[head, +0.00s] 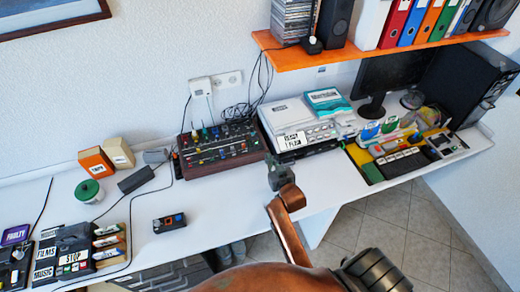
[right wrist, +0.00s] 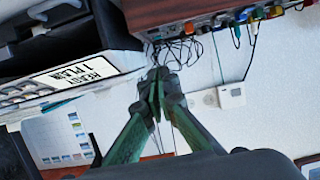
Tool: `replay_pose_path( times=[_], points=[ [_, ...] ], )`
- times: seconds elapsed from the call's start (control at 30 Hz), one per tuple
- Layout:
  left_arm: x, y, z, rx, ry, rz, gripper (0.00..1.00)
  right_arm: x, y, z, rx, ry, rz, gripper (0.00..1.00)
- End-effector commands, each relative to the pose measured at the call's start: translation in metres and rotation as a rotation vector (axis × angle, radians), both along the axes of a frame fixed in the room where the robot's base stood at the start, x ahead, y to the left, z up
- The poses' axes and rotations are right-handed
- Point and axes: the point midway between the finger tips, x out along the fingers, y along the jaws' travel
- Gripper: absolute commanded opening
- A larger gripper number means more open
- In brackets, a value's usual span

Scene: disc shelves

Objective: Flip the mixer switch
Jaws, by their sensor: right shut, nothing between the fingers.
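The mixer (head: 215,147), a dark box with wooden sides and rows of coloured knobs, sits on the white desk against the wall. Coloured plugs stand along its back edge. I cannot tell which small part is its switch. My right gripper (head: 279,175) is shut and empty, just right of the mixer's front right corner, in front of the white device. In the right wrist view the mixer (right wrist: 172,12) shows at the top, and the closed fingertips (right wrist: 158,78) point toward it, seemingly apart from it. My left gripper is not in view.
A white device (head: 297,125) with a label stands right of the mixer. An orange shelf (head: 370,51) hangs above. Black cables (head: 262,85) run behind. A small black box (head: 169,223) lies on the desk front; the desk around it is clear.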

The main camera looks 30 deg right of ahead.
Motion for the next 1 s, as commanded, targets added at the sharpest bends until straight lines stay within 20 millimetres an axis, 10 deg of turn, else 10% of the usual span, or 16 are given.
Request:
replay_pose_path(
  times=[0.57, 1.0],
  points=[
    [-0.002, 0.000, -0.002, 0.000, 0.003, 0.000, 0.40, 0.020, -0.002, 0.006, -0.002, -0.039, 0.000, 0.00],
    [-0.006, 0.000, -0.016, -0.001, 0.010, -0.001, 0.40, 0.099, -0.022, -0.016, -0.002, -0.038, -0.001, 0.00]
  ],
)
